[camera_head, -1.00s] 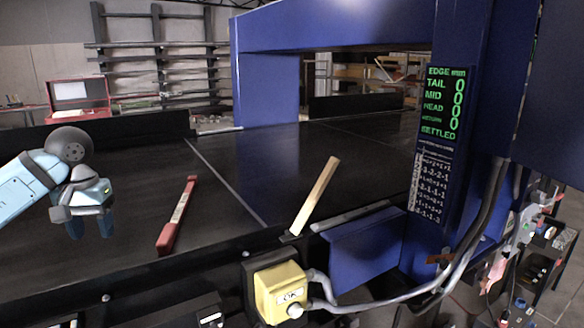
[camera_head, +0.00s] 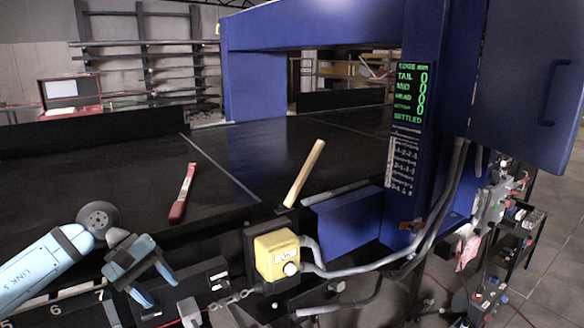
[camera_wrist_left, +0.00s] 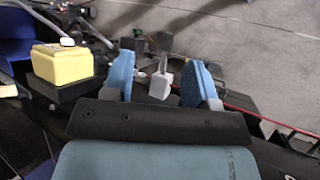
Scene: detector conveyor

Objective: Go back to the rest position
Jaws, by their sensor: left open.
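My left gripper (camera_head: 160,290) is at the lower left of the head view, in front of the conveyor's near edge. Its two blue fingers are apart with nothing held between them. In the left wrist view the open fingers (camera_wrist_left: 160,85) show with a small light-grey block (camera_wrist_left: 161,84) seen beyond the gap. My right gripper is not in view. A red bar (camera_head: 183,192) with a pale label lies on the black conveyor belt (camera_head: 110,185), apart from my left gripper.
A yellow button box (camera_head: 276,256) is mounted in front, also in the left wrist view (camera_wrist_left: 62,64). A blue gantry (camera_head: 310,35) spans the belt, with a green-lettered display (camera_head: 411,95). A cart (camera_head: 515,240) stands right.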

